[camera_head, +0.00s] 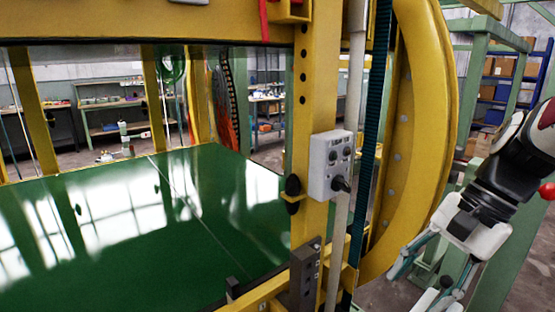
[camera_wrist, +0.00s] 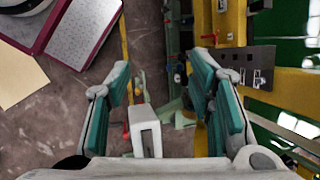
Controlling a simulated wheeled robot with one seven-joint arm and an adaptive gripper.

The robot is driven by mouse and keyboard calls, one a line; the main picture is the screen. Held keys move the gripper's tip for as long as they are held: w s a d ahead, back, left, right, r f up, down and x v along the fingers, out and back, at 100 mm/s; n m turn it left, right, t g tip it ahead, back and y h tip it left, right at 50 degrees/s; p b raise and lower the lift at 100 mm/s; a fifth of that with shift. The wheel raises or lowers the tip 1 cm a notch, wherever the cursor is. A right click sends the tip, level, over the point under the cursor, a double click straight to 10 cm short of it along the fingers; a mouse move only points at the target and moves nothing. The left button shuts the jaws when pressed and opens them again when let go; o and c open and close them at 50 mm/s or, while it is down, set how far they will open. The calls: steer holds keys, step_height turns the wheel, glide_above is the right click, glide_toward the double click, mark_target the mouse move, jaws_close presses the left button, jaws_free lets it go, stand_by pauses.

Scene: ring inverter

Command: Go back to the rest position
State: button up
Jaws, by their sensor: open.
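My gripper (camera_head: 424,281) is at the lower right of the head view, at the end of my dark and white arm. It is to the right of the yellow machine frame and apart from it. In the wrist view my gripper (camera_wrist: 168,100) shows two teal-padded fingers spread wide apart. Nothing is held between them. Below and beyond the fingers are the floor and parts of the machine.
A grey control box (camera_head: 330,166) with knobs sits on the yellow post. A large yellow ring (camera_head: 420,120) curves beside it. A glossy green panel (camera_head: 130,225) fills the left. Green posts stand behind my arm. Bare floor (camera_wrist: 60,110) shows at left in the wrist view.

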steer(key=s+a+r+n+t+h+p, duration=0.1)
steer(key=s+r+n+t+h, duration=0.1)
steer(key=s+n, duration=0.3)
steer(key=s+a+r+n+t+h+p, duration=0.1)
steer(key=s+r+n+t+h+p, duration=0.1)
steer(key=s+n, duration=0.3)
steer(key=shift+s+a+r+n+h, duration=0.25)
steer(key=shift+s+r+n+h, duration=0.2)
steer(key=shift+s+r, duration=0.45)
steer(key=shift+s+f, duration=0.15)
